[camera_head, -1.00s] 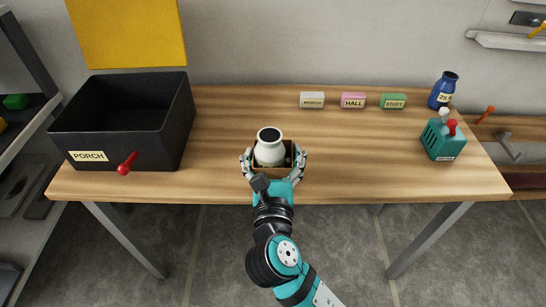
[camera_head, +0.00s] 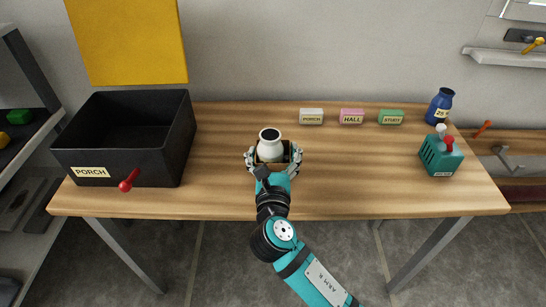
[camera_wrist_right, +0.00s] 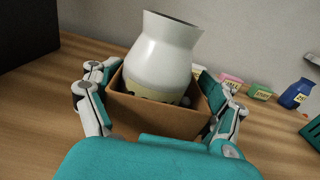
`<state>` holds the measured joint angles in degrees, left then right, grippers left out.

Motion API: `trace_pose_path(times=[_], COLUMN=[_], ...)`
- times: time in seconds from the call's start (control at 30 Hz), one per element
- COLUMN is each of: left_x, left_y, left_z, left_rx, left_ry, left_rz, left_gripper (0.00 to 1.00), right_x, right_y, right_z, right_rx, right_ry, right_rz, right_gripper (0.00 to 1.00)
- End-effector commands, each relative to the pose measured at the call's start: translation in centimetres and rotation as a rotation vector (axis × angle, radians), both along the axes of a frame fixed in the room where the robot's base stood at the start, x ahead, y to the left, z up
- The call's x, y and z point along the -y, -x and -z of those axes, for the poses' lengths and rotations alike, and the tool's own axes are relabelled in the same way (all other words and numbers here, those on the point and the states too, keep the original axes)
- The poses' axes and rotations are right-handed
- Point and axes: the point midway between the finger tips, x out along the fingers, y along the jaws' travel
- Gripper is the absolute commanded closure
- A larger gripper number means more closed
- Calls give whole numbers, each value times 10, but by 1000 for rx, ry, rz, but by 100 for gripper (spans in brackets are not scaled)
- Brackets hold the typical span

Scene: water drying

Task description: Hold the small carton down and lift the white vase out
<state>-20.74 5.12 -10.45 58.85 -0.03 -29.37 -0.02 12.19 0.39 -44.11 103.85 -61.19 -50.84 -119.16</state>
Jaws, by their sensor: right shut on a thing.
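The white vase (camera_head: 270,151) with a dark mouth sits in the small brown carton (camera_wrist_right: 160,114), its neck and shoulder above the rim. It also shows large in the right wrist view (camera_wrist_right: 162,58). My right gripper (camera_head: 273,158) is shut on the carton, with fingers along its left and right sides. The carton's underside is hidden, so I cannot tell whether it touches the table. Something pale shows at the vase's lower body inside the carton. My left gripper is not in view.
A black PORCH bin (camera_head: 128,140) with a red handle stands at the left. Labelled blocks, white (camera_head: 311,117), pink (camera_head: 351,117) and green (camera_head: 391,118), line the back. A blue bottle (camera_head: 439,107) and a teal holder (camera_head: 441,157) stand right. The wooden tabletop (camera_head: 350,175) is clear between.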

Motion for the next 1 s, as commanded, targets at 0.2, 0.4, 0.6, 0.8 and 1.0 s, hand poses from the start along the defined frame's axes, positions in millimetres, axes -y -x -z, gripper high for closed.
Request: trace_pose_path(times=[0.2,0.4,0.6,0.8,1.0], left_x=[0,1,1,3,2], left_y=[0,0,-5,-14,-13], left_z=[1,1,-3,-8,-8], left_rx=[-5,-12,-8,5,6], left_ry=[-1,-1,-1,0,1], left_rz=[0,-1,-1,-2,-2], left_gripper=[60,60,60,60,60], right_x=[0,0,0,0,0], right_y=[-18,-33,-47,-51,-51], right_z=[3,8,10,12,12], right_rx=[3,3,4,2,3], right_ry=[0,-1,-1,-2,-2], right_rz=[0,-1,0,0,-1], right_gripper=[49,49,49,49,49])
